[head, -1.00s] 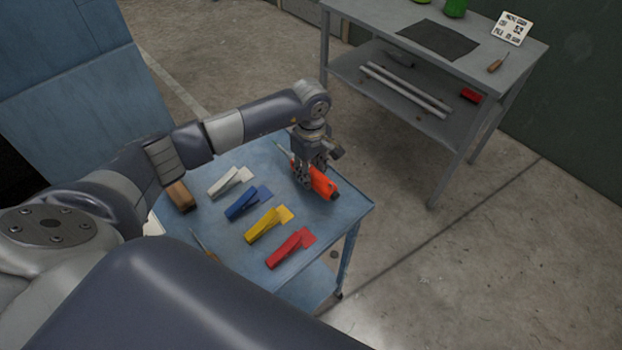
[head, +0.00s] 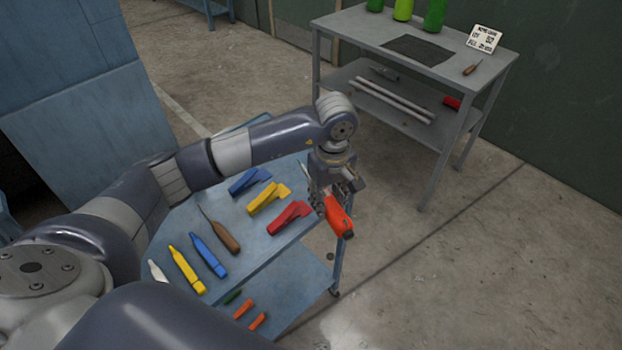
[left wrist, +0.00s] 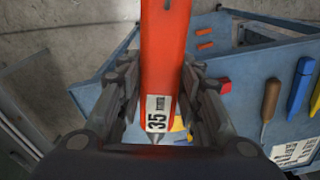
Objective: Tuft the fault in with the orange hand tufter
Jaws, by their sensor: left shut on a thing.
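The orange hand tufter (head: 340,218) is in my left gripper (head: 326,196), in the air by the right edge of the blue cart. Its thin metal tip shows on the far side of the fingers. In the left wrist view the orange body (left wrist: 165,45), with a white label reading 35, runs between the two fingers (left wrist: 160,85), which are shut on it. My right gripper is not in view. I cannot make out the fault in any view.
The blue cart (head: 262,232) holds blue, yellow and red clamp-like tools (head: 290,218), a wooden-handled pick (head: 222,232) and several markers (head: 187,270). A grey workbench (head: 360,27) with a dark turf piece (head: 418,50), green bottles and a sign (head: 484,39) stands behind. Floor at right is clear.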

